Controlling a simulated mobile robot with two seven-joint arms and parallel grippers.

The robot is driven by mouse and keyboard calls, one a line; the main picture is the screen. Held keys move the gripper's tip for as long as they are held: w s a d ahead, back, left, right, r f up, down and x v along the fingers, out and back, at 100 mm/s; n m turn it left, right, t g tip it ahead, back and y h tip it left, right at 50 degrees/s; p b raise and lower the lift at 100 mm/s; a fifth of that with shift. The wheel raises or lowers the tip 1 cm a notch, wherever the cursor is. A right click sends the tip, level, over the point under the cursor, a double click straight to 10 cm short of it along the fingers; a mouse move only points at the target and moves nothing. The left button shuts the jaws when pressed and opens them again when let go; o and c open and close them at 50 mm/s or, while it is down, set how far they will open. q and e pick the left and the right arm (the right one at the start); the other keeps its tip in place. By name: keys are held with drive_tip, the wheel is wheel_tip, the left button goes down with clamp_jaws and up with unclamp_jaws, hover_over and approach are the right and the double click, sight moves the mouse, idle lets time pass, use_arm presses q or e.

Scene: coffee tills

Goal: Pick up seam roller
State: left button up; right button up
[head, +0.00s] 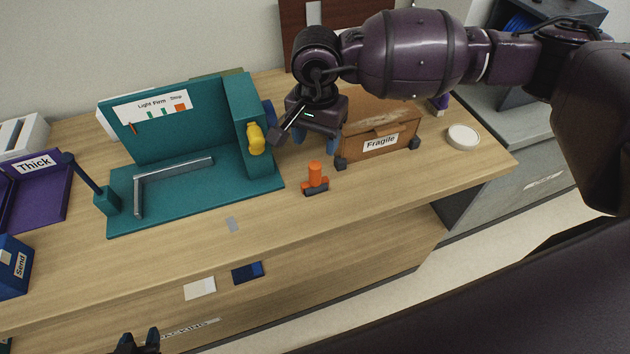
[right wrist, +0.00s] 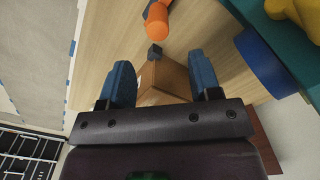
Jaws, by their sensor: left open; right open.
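The seam roller (head: 315,178) has an upright orange handle and a dark base, and stands on the wooden table in front of the brown box.
A brown "Fragile" box (head: 362,130) stands close right of the roller. A teal station (head: 235,185) with a yellow knob (head: 256,138) is to the left. A white round dish (head: 463,136) is at the right. Table in front of the roller is clear.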

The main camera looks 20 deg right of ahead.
sight(315, 164)
wheel_tip(315, 164, down, 3)
drive_tip(key=shift+f, duration=0.1)
drive_tip(key=shift+s+a+f, duration=0.15)
drive_tip(key=shift+s+f, duration=0.05)
drive_tip(key=shift+f, duration=1.1)
drive_tip(key=shift+s+a+f, duration=0.1)
drive_tip(key=shift+s+f, duration=0.05)
drive_tip(key=shift+f, duration=1.15)
drive_tip(key=c, duration=1)
drive_tip(key=shift+c, duration=0.2)
drive_tip(key=shift+r, duration=0.15)
wheel_tip(315, 164, up, 20)
